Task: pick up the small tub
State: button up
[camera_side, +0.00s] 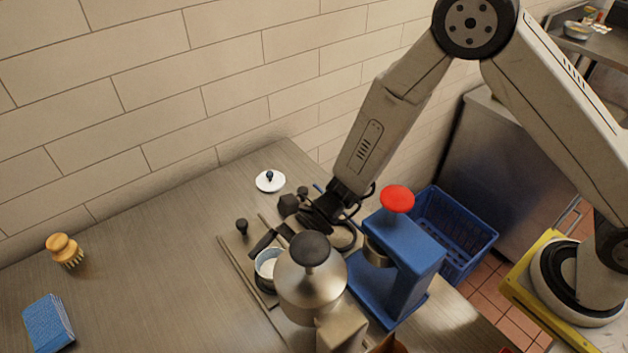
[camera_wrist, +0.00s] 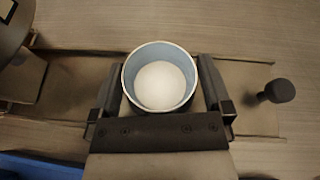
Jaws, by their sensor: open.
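The small tub (camera_side: 265,276) is a round, pale blue cup with white contents, upright on a metal tray in the side view. In the wrist view the tub (camera_wrist: 158,51) shows from above, between the two fingers of my gripper (camera_wrist: 160,92). The fingers are open, one on each side of the tub. I cannot tell whether either finger touches it. In the side view my gripper (camera_side: 276,238) reaches down over the tray close to the tub, partly behind the kettle's dark knob.
A metal kettle (camera_side: 308,285) stands right in front of the tub. A blue press with a red knob (camera_side: 405,250) is to the right. The tray's black knob (camera_wrist: 278,91) sits right of the tub. A white lid (camera_side: 270,182) lies behind. The left counter is mostly clear.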

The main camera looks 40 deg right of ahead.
jog(key=shift+a+f, duration=0.1)
jog(key=shift+a, duration=0.05)
dwell(0.3)
jog(key=c, duration=1.1)
jog(key=shift+c, duration=0.2)
notch_tip(320, 180, up, 10)
dwell(0.5)
